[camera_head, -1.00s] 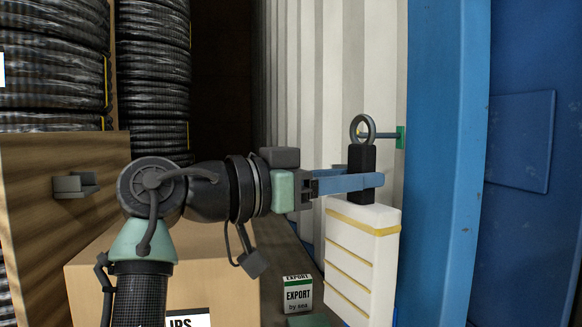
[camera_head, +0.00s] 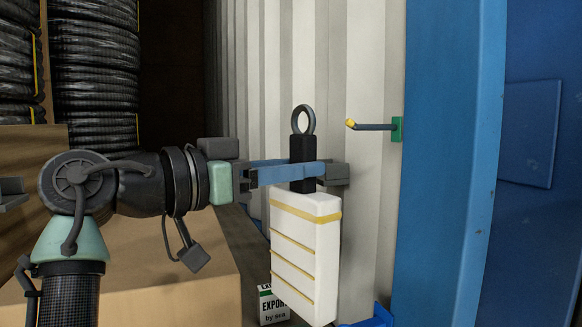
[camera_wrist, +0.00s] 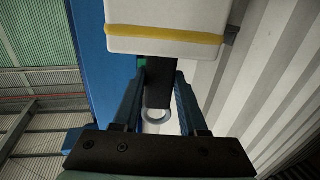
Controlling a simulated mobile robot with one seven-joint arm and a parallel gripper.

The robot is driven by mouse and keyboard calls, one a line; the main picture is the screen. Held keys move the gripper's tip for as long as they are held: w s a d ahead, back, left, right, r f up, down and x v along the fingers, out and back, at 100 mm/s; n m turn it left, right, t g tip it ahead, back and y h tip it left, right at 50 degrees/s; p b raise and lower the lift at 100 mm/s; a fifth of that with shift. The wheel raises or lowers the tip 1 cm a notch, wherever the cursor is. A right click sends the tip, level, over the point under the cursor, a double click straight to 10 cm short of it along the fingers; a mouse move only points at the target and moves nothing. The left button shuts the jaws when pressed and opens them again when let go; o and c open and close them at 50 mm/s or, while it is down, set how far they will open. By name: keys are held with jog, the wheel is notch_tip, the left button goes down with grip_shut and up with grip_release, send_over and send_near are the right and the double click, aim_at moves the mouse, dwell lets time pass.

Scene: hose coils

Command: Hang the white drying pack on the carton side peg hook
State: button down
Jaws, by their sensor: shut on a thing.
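The white drying pack (camera_head: 305,250) with yellow bands hangs upright below a black grip block (camera_head: 303,152) topped by a grey ring (camera_head: 303,120). My gripper (camera_head: 305,174) is shut on the black block, with its blue fingers on either side. In the wrist view, the pack (camera_wrist: 165,15) is at the top and the ring (camera_wrist: 157,115) shows between the fingers.
A blue post (camera_head: 448,160) stands right of the peg. Black hose coils (camera_head: 95,75) and a large carton (camera_head: 150,265) are at left. A small EXPORT box (camera_head: 272,308) sits below the pack.

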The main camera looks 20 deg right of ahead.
jog(key=shift+w, duration=0.1)
jog(key=s+f+x, duration=0.1)
jog(key=s+x, duration=0.1)
jog(key=x, duration=0.8)
jog(key=shift+s+d+b, duration=0.25)
jog(key=shift+s+b, duration=0.15)
dwell(0.4)
jog(key=shift+f, duration=0.1)
dwell(0.3)
jog(key=shift+c, duration=1.8)
grip_release()
jog(key=shift+f, duration=0.1)
jog(key=shift+a, duration=0.3)
